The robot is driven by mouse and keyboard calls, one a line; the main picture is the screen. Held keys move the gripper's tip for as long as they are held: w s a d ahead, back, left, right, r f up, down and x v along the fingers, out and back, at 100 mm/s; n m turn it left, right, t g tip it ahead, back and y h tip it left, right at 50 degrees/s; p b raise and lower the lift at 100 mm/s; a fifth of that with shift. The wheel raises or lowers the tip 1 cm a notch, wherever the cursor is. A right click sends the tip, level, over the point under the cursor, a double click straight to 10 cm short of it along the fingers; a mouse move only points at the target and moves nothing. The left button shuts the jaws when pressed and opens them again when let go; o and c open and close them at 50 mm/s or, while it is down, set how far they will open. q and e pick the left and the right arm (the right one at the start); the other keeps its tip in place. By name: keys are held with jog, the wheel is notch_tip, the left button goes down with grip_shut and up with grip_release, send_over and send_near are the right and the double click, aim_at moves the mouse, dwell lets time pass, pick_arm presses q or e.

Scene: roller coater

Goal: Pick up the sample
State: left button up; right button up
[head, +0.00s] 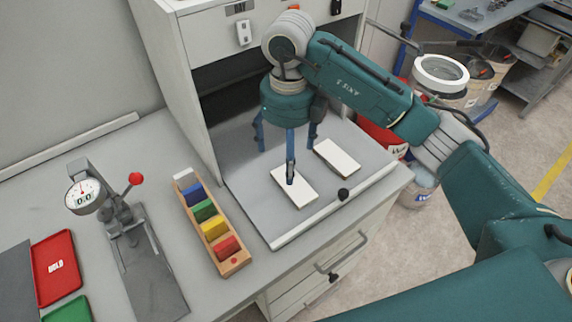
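Two white rectangular sample panels lie flat on the grey bed of the coater cabinet. The nearer panel (300,194) is at the left, and the other panel (339,156) is behind it to the right. My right gripper (288,160) points down over the bed with its blue fingers spread open and nothing between them. Its front finger overlaps the upper left part of the nearer panel in the picture; I cannot tell whether it touches. My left gripper is not in view.
A wooden rack (235,264) with coloured blocks stands left of the bed. A dial gauge stand (150,275), a red tray (55,268) and a green tray (68,310) are further left. The cabinet (168,50) rises behind the bed. Buckets (440,80) stand on the floor at right.

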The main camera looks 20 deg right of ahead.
jog(key=f, duration=0.1)
jog(key=f+p, duration=0.1)
jog(key=f, duration=0.2)
jog(key=shift+s+d+f+p, duration=0.15)
jog(key=shift+s+f+p, duration=0.15)
jog(key=shift+s+p, duration=0.1)
jog(key=shift+w+f, duration=0.1)
jog(key=shift+f, duration=0.2)
jog(key=f+p, duration=0.1)
jog(key=f, duration=0.1)
jog(key=f+p, duration=0.2)
jog(key=shift+s+d+f, duration=0.1)
jog(key=shift+s+f, duration=0.1)
jog(key=shift+f, duration=0.25)
jog(key=shift+w, duration=0.1)
jog(key=shift+f, duration=0.1)
jog(key=shift+c, duration=1.3)
jog(key=c, duration=0.8)
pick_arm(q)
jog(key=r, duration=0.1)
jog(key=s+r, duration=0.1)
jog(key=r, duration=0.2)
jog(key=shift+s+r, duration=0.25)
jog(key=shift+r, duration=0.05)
pick_arm(e)
jog(key=shift+c, duration=1.1)
